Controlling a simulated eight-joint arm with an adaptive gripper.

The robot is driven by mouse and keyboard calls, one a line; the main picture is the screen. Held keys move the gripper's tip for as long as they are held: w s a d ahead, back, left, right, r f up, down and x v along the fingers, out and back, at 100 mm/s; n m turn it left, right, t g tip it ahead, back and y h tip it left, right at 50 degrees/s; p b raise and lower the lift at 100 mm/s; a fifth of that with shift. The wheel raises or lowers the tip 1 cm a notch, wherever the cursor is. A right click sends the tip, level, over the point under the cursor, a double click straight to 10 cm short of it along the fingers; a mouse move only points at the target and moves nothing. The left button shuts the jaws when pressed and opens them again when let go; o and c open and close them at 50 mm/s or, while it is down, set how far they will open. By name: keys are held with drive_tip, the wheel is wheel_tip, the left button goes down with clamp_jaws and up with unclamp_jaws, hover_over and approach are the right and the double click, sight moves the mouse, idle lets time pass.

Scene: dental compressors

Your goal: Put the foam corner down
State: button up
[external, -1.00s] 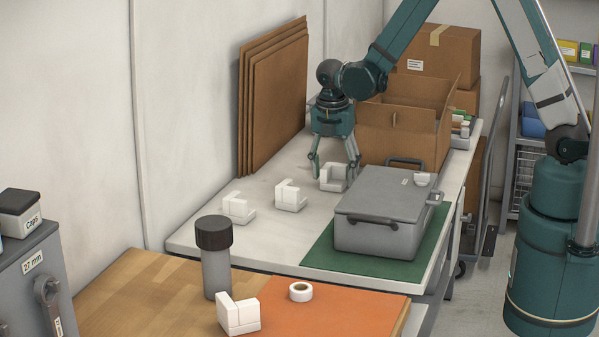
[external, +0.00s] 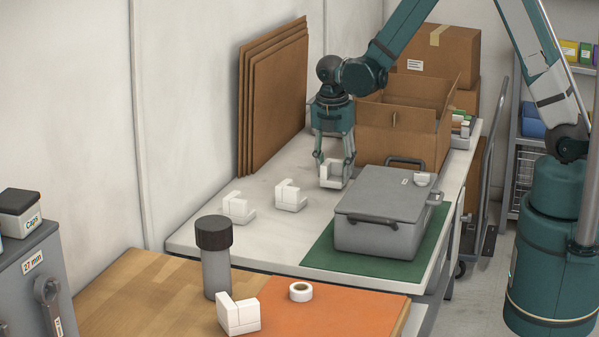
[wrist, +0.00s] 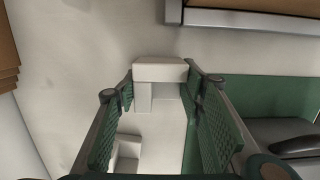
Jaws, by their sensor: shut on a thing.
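A white L-shaped foam corner (external: 327,178) is between the fingers of my gripper (external: 335,163) at the far part of the pale bench (external: 215,240). My gripper is shut on it, pointing down. In the wrist view the foam corner (wrist: 160,70) sits between the two green ribbed finger pads (wrist: 160,98). It is at or just above the bench top; I cannot tell whether it touches. Two similar foam corners, one at the left (external: 238,209) and one in the middle (external: 290,196), stand on the bench nearer the camera.
A grey lidded case (external: 380,210) stands on a green mat (external: 315,255) to the right. An open cardboard box (external: 400,125) is right of my gripper; cardboard sheets (external: 272,100) lean on the wall. Another foam corner (external: 238,315) is on the front table. Bench around the corners is clear.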

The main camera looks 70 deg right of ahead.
sight(328, 164)
wheel_tip(328, 164, up, 9)
drive_tip(key=p, duration=0.1)
idle(0.4)
drive_tip(key=shift+a, duration=0.1)
idle(0.8)
drive_tip(key=shift+w+a+r+m, duration=0.15)
drive_tip(key=shift+w+a+m, duration=0.45)
drive_tip(key=shift+a+m, duration=0.35)
drive_tip(key=w+a+r+m, duration=0.1)
drive_tip(key=w+a+m, duration=0.2)
drive_tip(key=a+m, duration=0.4)
drive_tip(key=w+a+r+m+g+y, duration=0.1)
drive_tip(key=w+a+m, duration=0.3)
drive_tip(key=a+m, duration=0.4)
drive_tip(key=shift+r+m, duration=0.55)
drive_tip(key=shift+r, duration=0.2)
